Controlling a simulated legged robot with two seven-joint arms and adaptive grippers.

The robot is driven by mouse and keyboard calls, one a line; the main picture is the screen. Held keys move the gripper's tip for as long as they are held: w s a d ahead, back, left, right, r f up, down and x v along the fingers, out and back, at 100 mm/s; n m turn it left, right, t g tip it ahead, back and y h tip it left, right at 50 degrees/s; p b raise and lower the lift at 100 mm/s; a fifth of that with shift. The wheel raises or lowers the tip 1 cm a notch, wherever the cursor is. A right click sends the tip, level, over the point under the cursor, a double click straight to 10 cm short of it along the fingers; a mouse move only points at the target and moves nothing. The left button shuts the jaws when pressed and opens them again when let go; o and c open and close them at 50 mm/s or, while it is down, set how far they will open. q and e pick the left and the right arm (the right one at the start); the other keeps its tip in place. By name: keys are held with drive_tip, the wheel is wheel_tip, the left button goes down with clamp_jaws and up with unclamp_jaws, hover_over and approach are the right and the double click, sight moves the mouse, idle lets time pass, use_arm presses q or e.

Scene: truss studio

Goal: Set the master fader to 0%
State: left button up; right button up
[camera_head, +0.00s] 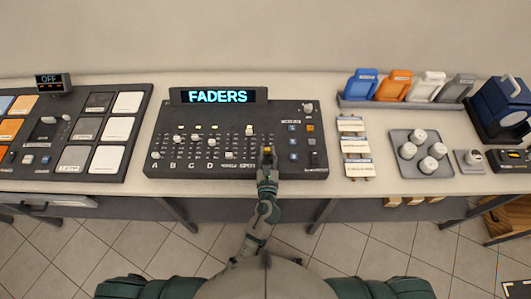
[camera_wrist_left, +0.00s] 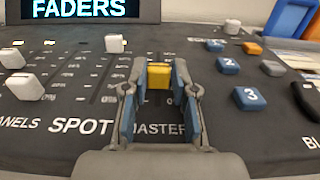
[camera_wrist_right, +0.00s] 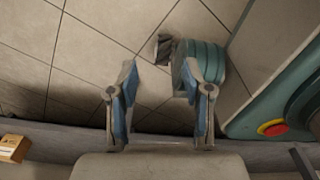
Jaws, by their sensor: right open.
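The fader console (camera_head: 165,162) is a dark panel on the table with a lit screen (camera_head: 211,96) reading FADERS. The master fader has a yellow cap (camera_wrist_left: 159,76), seen in the left wrist view above the MASTER label (camera_wrist_left: 160,129). My left gripper (camera_head: 267,152) reaches over the console's front right part. Its two fingers in the left wrist view (camera_wrist_left: 159,68) are closed in on the sides of the yellow cap. They hide part of the slot. My right gripper (camera_wrist_right: 160,72) is open and empty over the tiled floor, away from the console.
White caps of other faders stand left of the gripper, including one close by (camera_wrist_left: 115,43). Blue numbered buttons (camera_wrist_left: 251,98) lie to the right. A pad panel (camera_head: 140,92) is at the left. A grey tray with several white knobs (camera_head: 398,134) is at the right.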

use_arm(q)
drive_tip(key=shift+d, duration=0.45)
clamp_jaws()
drive_tip(key=shift+s, duration=0.1)
drive_tip(key=shift+a, duration=0.4)
drive_tip(key=shift+s+a+p, duration=0.3)
drive_tip(key=shift+s+p, duration=0.05)
drive_tip(key=shift+p, duration=0.15)
drive_tip(key=shift+d+f, duration=0.1)
drive_tip(key=shift+d, duration=0.3)
drive_tip(key=o, duration=0.7)
unclamp_jaws()
drive_tip(key=shift+a, duration=0.15)
use_arm(e)
drive_tip(key=shift+s+d, duration=0.25)
drive_tip(key=shift+s, duration=0.35)
drive_tip(key=shift+s+d, duration=0.25)
drive_tip(key=shift+s, duration=0.3)
